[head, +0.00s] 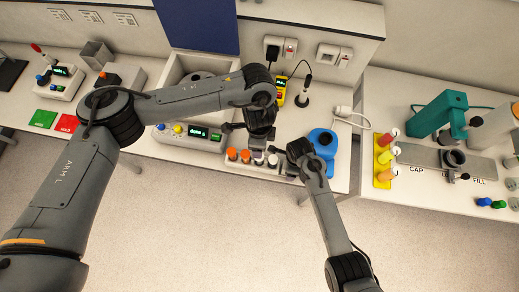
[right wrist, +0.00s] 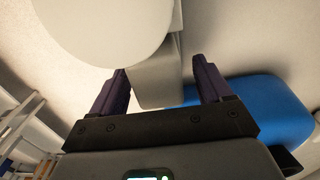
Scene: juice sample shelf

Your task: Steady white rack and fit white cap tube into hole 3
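The white rack (head: 238,168) stands near the front edge of the middle bench, holding orange-capped tubes (head: 231,153). A white-capped tube (head: 258,157) shows at the rack below my left gripper (head: 257,143); I cannot tell whether it is seated or held. The left fingertips are too small to read. My right gripper (head: 287,171) is at the rack's right end. In the right wrist view its fingers (right wrist: 160,88) are apart around a pale upright piece (right wrist: 158,75), apparently part of the rack, with narrow gaps beside it. Hole 3 cannot be made out.
A blue container (head: 322,143) stands close right of my right gripper and in the right wrist view (right wrist: 265,105). A large pale round shape (right wrist: 100,28) fills that view's upper left. A console (head: 185,138) lies left of the rack. The floor in front is clear.

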